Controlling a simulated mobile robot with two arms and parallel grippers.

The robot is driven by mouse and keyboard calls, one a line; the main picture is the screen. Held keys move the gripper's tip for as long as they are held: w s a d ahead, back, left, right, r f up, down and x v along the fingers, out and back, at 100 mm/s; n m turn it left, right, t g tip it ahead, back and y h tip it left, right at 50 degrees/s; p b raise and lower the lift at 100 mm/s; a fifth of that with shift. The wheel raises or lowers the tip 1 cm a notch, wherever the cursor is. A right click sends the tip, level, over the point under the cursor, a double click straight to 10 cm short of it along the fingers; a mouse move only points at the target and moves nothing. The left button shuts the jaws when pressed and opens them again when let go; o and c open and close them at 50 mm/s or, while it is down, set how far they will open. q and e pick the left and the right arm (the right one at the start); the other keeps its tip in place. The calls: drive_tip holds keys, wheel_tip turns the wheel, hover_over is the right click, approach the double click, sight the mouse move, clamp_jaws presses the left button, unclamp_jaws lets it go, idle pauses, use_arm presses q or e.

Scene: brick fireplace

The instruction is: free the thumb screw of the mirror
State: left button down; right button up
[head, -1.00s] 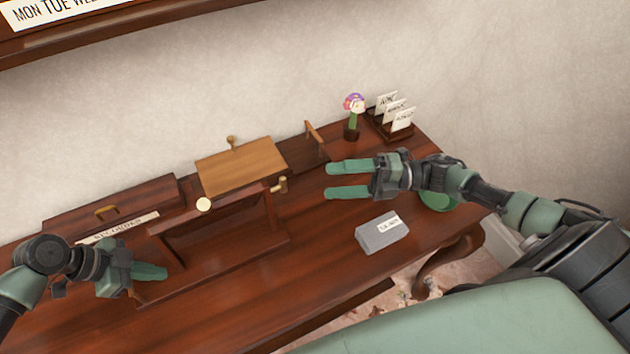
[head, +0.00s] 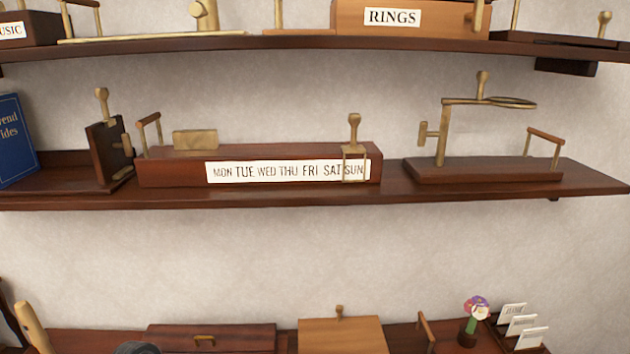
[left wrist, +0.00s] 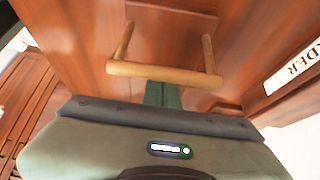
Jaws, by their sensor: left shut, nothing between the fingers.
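On the middle shelf, at the right in the head view, a brass stand (head: 441,135) rises from a dark wooden base (head: 484,171). A flat round brass-rimmed piece (head: 512,102), seen nearly edge-on, is at its top; it may be the mirror. A small brass knob (head: 423,133) on the side of the post may be its thumb screw. In the left wrist view, my left gripper (left wrist: 162,92) is shut and empty, its green fingers close to a wooden bar handle (left wrist: 165,75). Contact with the handle is unclear. My right gripper is out of view.
A weekday block (head: 190,173) with a brass slider (head: 354,135) stands left of the stand. A blue book (head: 14,140) is at far left. Below, the desk holds a flower pot (head: 467,340) and a card holder (head: 500,334). Another shelf (head: 300,43) runs above.

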use_arm(q)
drive_tip(key=shift+r+p, duration=1.45)
drive_tip(key=shift+r, duration=0.8)
